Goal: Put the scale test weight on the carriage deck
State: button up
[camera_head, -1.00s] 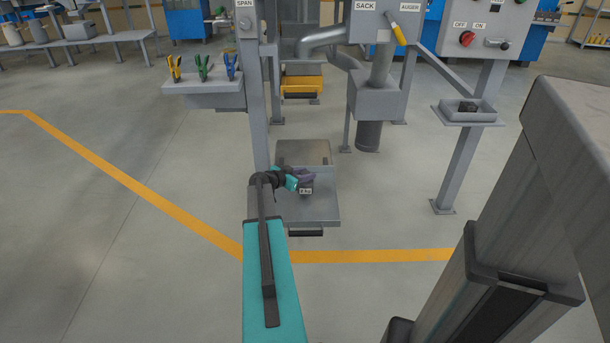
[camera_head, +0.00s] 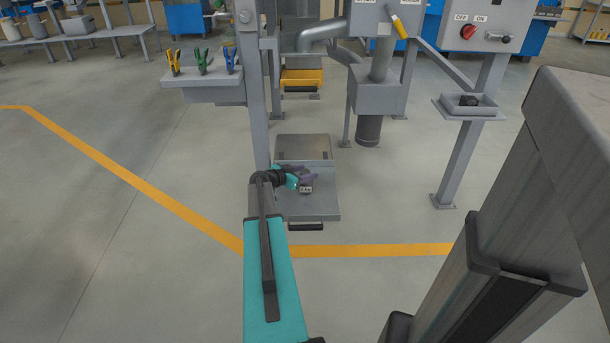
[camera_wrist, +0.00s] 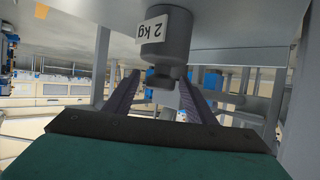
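The scale test weight (camera_wrist: 166,35) is a grey cylinder with a white "2 kg" label. In the wrist view it appears inverted, its base against a broad light-grey plate. In the head view the weight (camera_head: 306,189) stands on the flat grey metal plate (camera_head: 318,209), which looks like the carriage deck. My gripper (camera_wrist: 162,77) has its two dark fingers on either side of the weight's narrow knob, with gaps showing, so it looks open. In the head view my gripper (camera_head: 303,174) is low over the plate; the arm hides the plate's left part.
A grey post (camera_head: 256,100) rises close to my arm's left. A shelf with coloured clamps (camera_head: 203,65) is attached to it. A yellow-edged platform (camera_head: 303,77) stands behind. A small tray (camera_head: 469,114) is at right. Floor to the left is open.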

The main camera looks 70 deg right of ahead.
jog(key=shift+a+r, duration=0.1)
jog(key=shift+a, duration=0.05)
jog(key=p+v, duration=0.1)
jog(key=v, duration=1)
jog(key=shift+w+a+r, duration=0.15)
jog(key=shift+a+r, duration=0.05)
jog(key=shift+a, duration=0.1)
dwell(0.4)
